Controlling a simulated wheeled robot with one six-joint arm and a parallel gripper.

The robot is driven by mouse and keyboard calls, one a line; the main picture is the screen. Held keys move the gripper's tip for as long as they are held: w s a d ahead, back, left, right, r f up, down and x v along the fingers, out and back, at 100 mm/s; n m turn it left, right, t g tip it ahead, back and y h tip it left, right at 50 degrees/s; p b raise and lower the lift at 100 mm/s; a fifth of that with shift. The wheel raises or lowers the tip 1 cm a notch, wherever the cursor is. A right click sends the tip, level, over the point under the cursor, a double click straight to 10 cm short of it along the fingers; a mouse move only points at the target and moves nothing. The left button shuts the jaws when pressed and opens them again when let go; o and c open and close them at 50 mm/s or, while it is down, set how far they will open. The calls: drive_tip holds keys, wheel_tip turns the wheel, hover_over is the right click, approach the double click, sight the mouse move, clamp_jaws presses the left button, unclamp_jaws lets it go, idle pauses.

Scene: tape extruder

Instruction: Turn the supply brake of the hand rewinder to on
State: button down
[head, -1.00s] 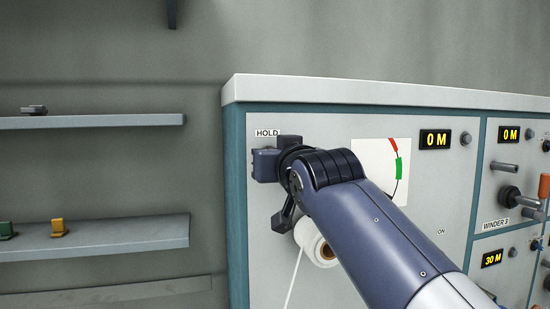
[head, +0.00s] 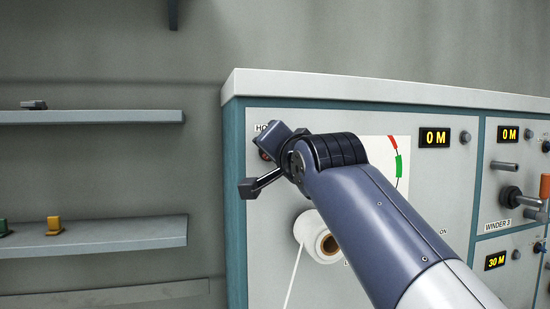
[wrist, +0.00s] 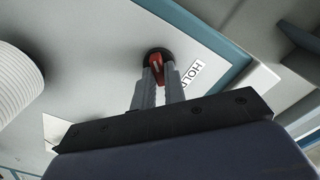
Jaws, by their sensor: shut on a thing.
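A red pointer knob on a round black base (wrist: 159,57) sits on the light grey panel (wrist: 100,75) beside a HOLD label (wrist: 191,71). My gripper (wrist: 158,78) is shut on the red part of the knob, one finger on each side. In the head view a bit of red knob (head: 264,155) shows at the panel's upper left, mostly covered by my gripper, which is tilted. The HOLD label there is partly hidden. An ON label (head: 442,232) stands at the panel's lower right, partly cut off by my arm.
A white roll (head: 314,237) with a hanging strip is below my wrist; a ribbed white roll also shows in the wrist view (wrist: 15,60). A red and green gauge (head: 397,160) and a 0 M display (head: 435,137) lie right. Wall shelves (head: 90,117) stand left.

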drive_tip(key=m+b, duration=0.1)
drive_tip(key=m, duration=0.7)
drive_tip(key=shift+f+m+b, duration=0.15)
drive_tip(key=shift+m+b, duration=0.2)
drive_tip(key=shift+m, duration=0.05)
idle(0.4)
drive_tip(key=c, duration=1.5)
unclamp_jaws()
drive_tip(key=shift+d, duration=0.1)
drive_tip(key=shift+o, duration=0.2)
drive_tip(key=b+v, duration=0.3)
drive_tip(key=v, duration=0.7)
drive_tip(key=shift+s, duration=0.4)
